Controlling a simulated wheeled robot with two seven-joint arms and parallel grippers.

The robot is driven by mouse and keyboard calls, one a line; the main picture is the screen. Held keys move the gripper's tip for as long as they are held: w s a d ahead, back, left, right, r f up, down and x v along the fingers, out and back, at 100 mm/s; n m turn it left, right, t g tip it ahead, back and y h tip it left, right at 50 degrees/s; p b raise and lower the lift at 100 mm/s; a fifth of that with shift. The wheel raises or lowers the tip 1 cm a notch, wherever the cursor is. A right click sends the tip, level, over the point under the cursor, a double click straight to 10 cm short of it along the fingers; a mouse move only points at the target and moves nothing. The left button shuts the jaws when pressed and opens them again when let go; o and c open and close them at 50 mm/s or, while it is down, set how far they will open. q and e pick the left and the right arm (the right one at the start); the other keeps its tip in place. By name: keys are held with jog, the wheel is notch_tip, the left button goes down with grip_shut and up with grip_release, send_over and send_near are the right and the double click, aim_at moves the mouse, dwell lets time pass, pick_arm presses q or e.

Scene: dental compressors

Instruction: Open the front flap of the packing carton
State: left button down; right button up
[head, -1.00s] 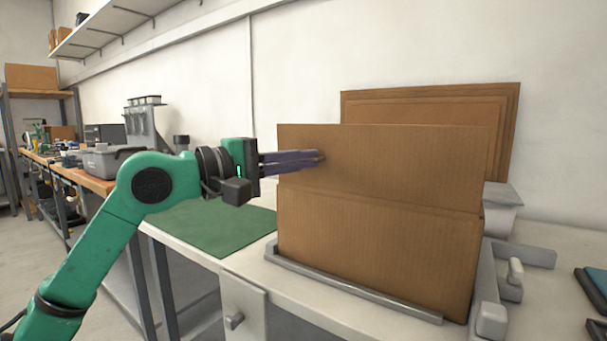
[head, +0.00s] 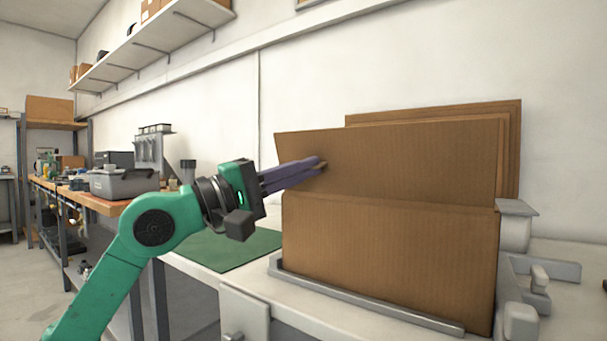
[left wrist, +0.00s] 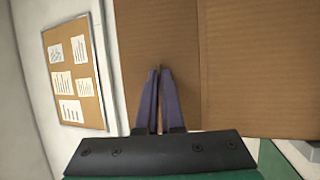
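The brown packing carton (head: 390,255) stands upright on the bench at the right of the head view. Its front flap (head: 420,160) rises above the crease and leans slightly outward, toward me. My left gripper (head: 322,165) reaches in from the left, its purple fingers in front of the flap's left part. In the left wrist view the fingers (left wrist: 160,70) are almost together, over the flap (left wrist: 135,40), with the crease to their right. I see no cardboard clearly pinched between them; contact is hard to judge. The carton's inside is hidden. My right gripper is not in view.
A grey rail (head: 365,305) runs along the carton's front foot, with grey fixture parts (head: 525,300) at its right. More cardboard panels (head: 435,115) rise behind the flap. A green mat (head: 230,249) lies left of the carton. A grey bin (head: 123,181) stands farther back.

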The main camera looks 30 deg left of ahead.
pick_arm(q)
jog(key=c, duration=1)
grip_release()
jog(key=shift+c, duration=0.2)
pick_arm(e)
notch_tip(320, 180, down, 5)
jog(key=b, duration=0.5)
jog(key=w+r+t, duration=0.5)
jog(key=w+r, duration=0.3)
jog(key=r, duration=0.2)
pick_arm(q)
jog(key=b+v, duration=0.3)
jog(key=v, duration=1.1)
jog(key=shift+s+a, duration=0.2)
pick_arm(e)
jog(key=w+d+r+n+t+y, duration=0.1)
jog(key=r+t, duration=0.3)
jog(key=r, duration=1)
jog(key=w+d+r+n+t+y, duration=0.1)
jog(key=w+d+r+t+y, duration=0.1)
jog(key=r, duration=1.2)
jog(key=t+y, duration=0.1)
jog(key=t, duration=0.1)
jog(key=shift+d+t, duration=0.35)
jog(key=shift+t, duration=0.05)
